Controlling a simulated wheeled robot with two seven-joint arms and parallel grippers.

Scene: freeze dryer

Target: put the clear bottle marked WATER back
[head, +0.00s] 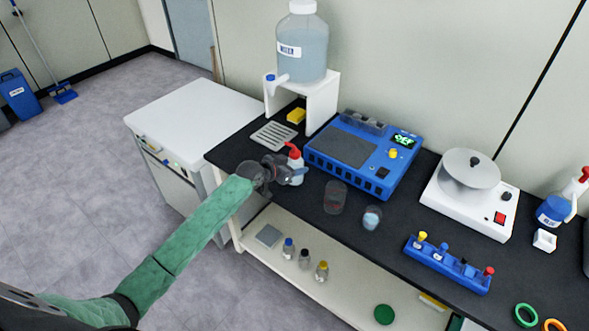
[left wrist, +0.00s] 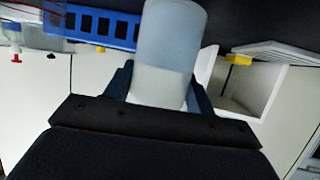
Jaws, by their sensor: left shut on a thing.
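My left gripper (head: 292,174) is shut on a small pale bottle (head: 295,165) with a red top. The bottle is upright at the left part of the black bench, in front of the blue device. I cannot tell whether its base touches the bench. In the left wrist view the bottle (left wrist: 168,50) is a translucent cylinder between the two fingers (left wrist: 158,90). No label can be read on it; the gripper hides part of it. My right gripper is not in view.
A large labelled water jug (head: 303,50) stands on a white stand (head: 322,100). A slotted tray (head: 273,135) and yellow sponge (head: 296,115) lie nearby. The blue device (head: 365,155) is close behind; two clear beakers (head: 335,198) (head: 372,218) stand to the right.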

